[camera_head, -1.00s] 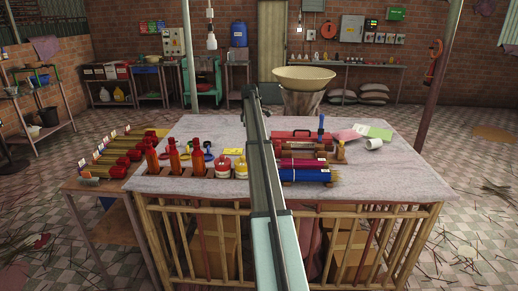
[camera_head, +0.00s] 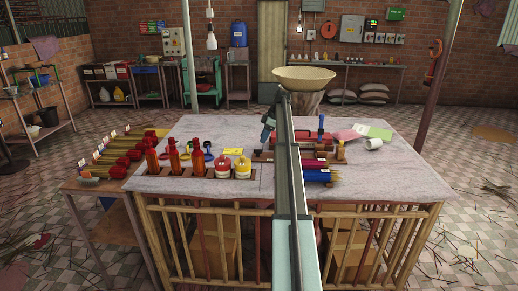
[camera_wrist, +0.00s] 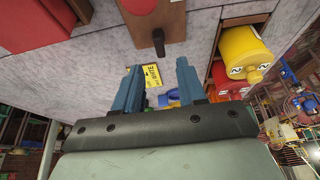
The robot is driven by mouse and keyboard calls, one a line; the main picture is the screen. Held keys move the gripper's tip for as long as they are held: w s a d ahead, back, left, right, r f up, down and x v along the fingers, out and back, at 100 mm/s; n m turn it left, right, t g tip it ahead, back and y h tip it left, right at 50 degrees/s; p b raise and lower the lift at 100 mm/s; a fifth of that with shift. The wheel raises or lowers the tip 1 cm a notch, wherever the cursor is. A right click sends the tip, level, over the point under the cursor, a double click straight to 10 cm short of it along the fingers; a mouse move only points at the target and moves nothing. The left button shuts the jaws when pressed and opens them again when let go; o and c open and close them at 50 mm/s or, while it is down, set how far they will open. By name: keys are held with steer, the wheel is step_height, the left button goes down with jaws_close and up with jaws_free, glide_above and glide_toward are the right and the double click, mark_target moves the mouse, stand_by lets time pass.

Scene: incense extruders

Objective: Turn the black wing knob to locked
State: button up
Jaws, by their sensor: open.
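A brown wooden block (camera_wrist: 172,28) shows at the top of the wrist view. It carries a dark, narrow knob-like piece (camera_wrist: 158,42). This may be the black wing knob, but its wing shape and its setting are not clear. My gripper (camera_wrist: 159,70) is open and empty, its two blue fingers apart and pointing toward the tabletop. The dark piece lies beyond the fingertips, roughly in line with the gap, and nothing touches it visibly. In the head view my gripper (camera_head: 267,128) is above the middle of the table, partly hidden by my arm.
A yellow label (camera_wrist: 152,75) lies on the grey tabletop (camera_head: 330,212). A yellow jar (camera_head: 242,168) and a red jar (camera_head: 223,166) stand left of my arm, beside several red bottles. Coloured bundles (camera_head: 318,175) lie to the right. The front right tabletop is clear.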

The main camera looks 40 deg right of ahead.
mark_target(258, 150)
steer(key=shift+x, duration=3.45)
jaws_close()
